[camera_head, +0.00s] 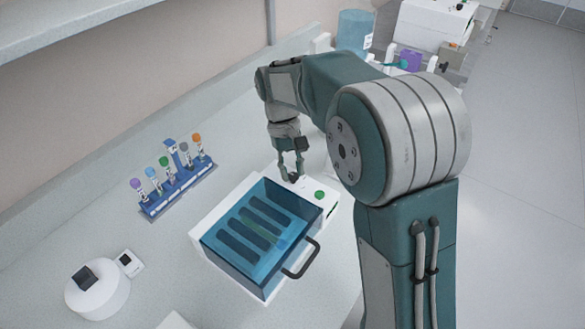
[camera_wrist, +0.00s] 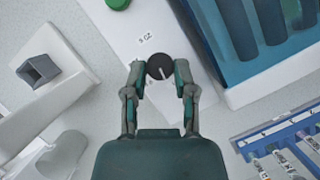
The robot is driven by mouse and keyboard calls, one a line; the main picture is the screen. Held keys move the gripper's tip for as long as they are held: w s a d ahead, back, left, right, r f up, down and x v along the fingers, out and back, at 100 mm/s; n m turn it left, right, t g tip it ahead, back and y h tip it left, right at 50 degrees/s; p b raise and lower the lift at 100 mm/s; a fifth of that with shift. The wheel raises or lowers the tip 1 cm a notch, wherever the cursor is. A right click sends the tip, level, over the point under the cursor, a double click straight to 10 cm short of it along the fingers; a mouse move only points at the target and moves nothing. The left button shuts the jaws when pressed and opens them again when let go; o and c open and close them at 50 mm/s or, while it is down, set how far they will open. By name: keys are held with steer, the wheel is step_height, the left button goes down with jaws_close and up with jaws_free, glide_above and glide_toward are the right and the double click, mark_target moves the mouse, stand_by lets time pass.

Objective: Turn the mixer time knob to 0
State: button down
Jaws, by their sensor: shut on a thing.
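The mixer is a white box (camera_head: 222,213) with a clear blue lid (camera_head: 262,240) over dark slots. Its time knob (camera_wrist: 158,63) is round and dark, with a short white line on its lower part in the wrist view. A small printed label (camera_wrist: 145,39) sits just above it there. My gripper (camera_wrist: 160,70) has one finger on each side of the knob and is shut on it. In the head view my gripper (camera_head: 291,174) reaches down to the mixer's back end, and its fingers mostly hide the knob.
A green button (camera_head: 319,194) is beside the knob. A blue rack (camera_head: 178,188) of several capped tubes stands left of the mixer. A black handle (camera_head: 302,262) sticks out from the lid's front. A round white device (camera_head: 97,290) is at lower left.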

steer(key=shift+n, duration=0.7)
steer(key=shift+f, duration=0.1)
steer(key=shift+c, duration=2.1)
jaws_free()
steer(key=shift+a, duration=0.1)
steer(key=v, duration=1.2)
steer(key=shift+a+h, duration=0.3)
steer(key=shift+a, duration=0.05)
